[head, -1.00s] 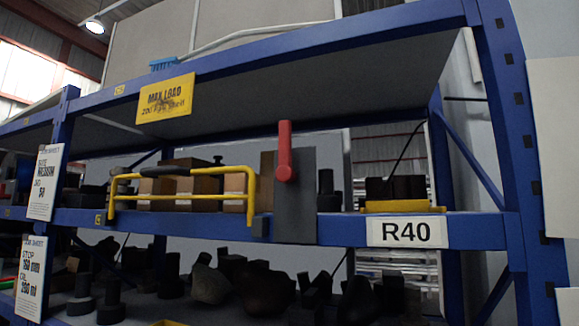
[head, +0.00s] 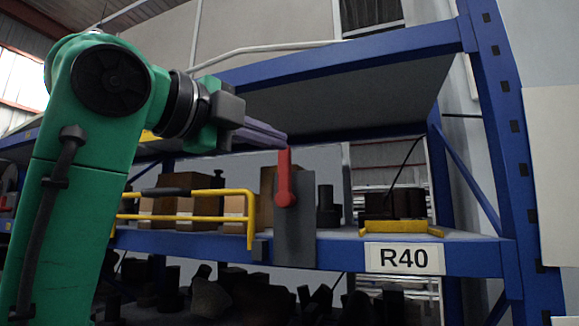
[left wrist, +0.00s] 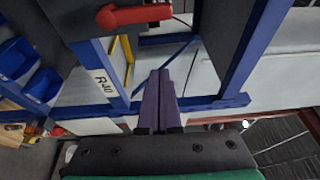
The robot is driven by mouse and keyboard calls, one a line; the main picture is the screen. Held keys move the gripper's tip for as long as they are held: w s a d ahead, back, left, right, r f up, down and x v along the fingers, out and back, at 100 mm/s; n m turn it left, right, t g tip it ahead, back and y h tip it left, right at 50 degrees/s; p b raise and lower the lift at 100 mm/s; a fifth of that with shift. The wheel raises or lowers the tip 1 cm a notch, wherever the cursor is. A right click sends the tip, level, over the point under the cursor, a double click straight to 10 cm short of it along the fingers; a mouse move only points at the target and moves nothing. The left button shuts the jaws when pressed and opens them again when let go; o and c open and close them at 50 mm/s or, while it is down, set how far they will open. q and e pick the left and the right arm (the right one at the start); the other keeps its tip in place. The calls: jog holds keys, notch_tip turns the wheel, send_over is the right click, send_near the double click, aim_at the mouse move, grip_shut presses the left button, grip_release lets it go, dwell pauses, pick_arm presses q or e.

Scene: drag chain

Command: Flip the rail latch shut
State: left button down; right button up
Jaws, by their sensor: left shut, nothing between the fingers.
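The red latch handle (head: 285,175) stands upright on a dark grey plate (head: 296,235) at the shelf's front edge, its pivot low and its tip up. The handle also shows at the top of the left wrist view (left wrist: 135,15). The yellow rail (head: 226,191) runs along the shelf front, left of the plate, its right end close beside it. My left gripper (head: 284,139) comes in from the left, its purple fingers shut and empty just above the handle's tip; I cannot tell if they touch. The fingers also show in the left wrist view (left wrist: 160,73). My right gripper is out of view.
The blue rack's upper beam (head: 400,46) passes above and behind my gripper. Boxes (head: 170,204) stand behind the rail. Dark parts sit in a yellow tray (head: 402,232) to the right, above the R40 label (head: 404,259). The lower shelf is crowded with dark parts.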

aim_at(291, 157)
pick_arm(q)
jog(key=a+p+x, duration=0.1)
jog(key=p+x, duration=0.5)
jog(key=x, duration=0.5)
jog(key=a, duration=0.2)
jog(key=w+a, duration=0.1)
jog(key=a, duration=0.1)
jog(key=shift+w+f+p, duration=0.15)
jog(key=shift+f+p, duration=0.05)
jog(key=shift+p, duration=0.2)
jog(key=shift+w+d, duration=0.1)
jog(key=shift+d, duration=0.3)
